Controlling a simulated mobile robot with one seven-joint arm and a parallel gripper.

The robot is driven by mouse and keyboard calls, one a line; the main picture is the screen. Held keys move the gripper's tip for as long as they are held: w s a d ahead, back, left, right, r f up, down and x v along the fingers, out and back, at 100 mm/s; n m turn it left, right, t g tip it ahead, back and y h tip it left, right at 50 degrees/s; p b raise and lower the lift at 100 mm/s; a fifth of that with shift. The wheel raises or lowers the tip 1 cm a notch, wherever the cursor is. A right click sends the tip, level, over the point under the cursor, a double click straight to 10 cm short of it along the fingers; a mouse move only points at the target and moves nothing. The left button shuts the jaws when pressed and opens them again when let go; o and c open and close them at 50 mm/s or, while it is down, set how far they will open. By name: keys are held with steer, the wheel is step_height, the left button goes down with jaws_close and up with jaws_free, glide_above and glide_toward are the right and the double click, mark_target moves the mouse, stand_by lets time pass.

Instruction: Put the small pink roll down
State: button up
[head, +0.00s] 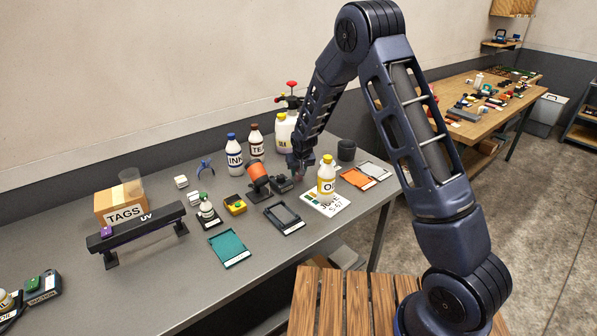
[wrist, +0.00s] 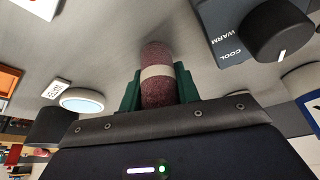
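The small pink roll (wrist: 157,70), a dull dark pink cylinder with a cream band around its middle, is between the green fingers of my gripper (wrist: 158,92) in the wrist view. Both fingers press against its sides, so the gripper is shut on it. The grey worktable (head: 160,265) lies beneath; its bare top also shows in the wrist view (wrist: 110,40). In the head view my gripper (head: 300,170) is low over the back right of the table, and the roll cannot be made out clearly there. The gap between roll and table is unclear.
A WARM/COOL knob unit (wrist: 276,35) stands close by. The INK bottle (head: 234,153), a yellow-capped bottle (head: 326,177), an orange tray (head: 325,178) and a dark cup (head: 346,150) surround the gripper. A teal tray (head: 229,250) lies at the front.

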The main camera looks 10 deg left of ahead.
steer(key=o, duration=0.4)
steer(key=shift+o, duration=0.2)
steer(key=shift+s+r, duration=0.15)
steer(key=shift+r, duration=0.5)
steer(key=v, duration=1.1)
steer(key=s+d+r+m, duration=0.1)
steer(key=s+d+r, duration=0.4)
steer(key=d+r, duration=0.55)
steer(key=s+d+r+m, duration=0.1)
steer(key=s+d+r, duration=0.55)
steer(key=d, duration=0.75)
steer(key=s+d+r+m+h, duration=0.1)
steer(key=s+d+r, duration=0.2)
steer(key=s+d, duration=0.4)
steer(key=s+d+r+m, duration=0.1)
steer(key=s+d+r, duration=0.2)
steer(key=s+d, duration=0.5)
steer(key=s, duration=0.6)
steer(key=shift+s+d+t+h, duration=0.15)
steer(key=shift+s+t+h, duration=0.15)
steer(key=shift+h, duration=0.1)
